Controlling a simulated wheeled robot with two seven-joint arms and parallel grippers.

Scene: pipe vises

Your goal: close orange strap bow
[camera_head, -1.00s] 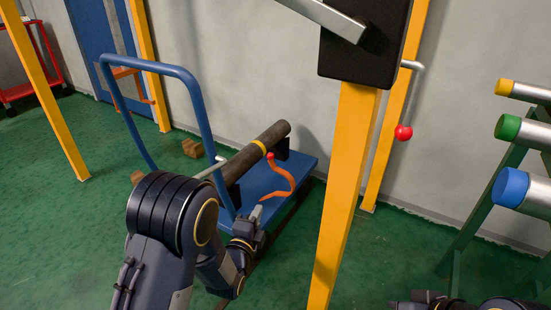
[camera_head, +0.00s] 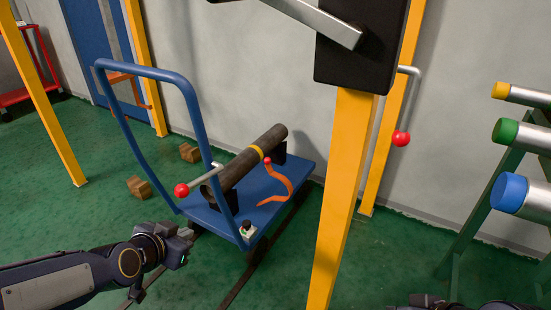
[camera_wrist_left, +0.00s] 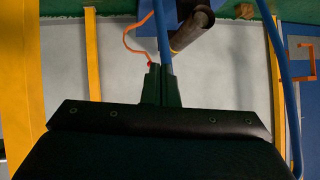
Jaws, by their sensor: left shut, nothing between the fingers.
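The orange strap bow (camera_head: 277,184) is a thin curved strap with a red knob at its upper end. It stands up in a bent curve beside the dark pipe (camera_head: 238,168) on the blue cart (camera_head: 297,178), and does not lie over the pipe. A yellow band rings the pipe near the knob. The bow also shows at the top of the left wrist view (camera_wrist_left: 137,47). My left gripper (camera_head: 184,247) is shut and empty, in front and to the left of the cart, apart from the bow.
A grey lever with a red ball (camera_head: 181,190) sticks out at the pipe's near end. The cart's blue handle (camera_head: 150,73) rises on the left. A yellow post (camera_head: 340,190) stands right of the cart. Wooden blocks (camera_head: 139,187) lie on the green floor.

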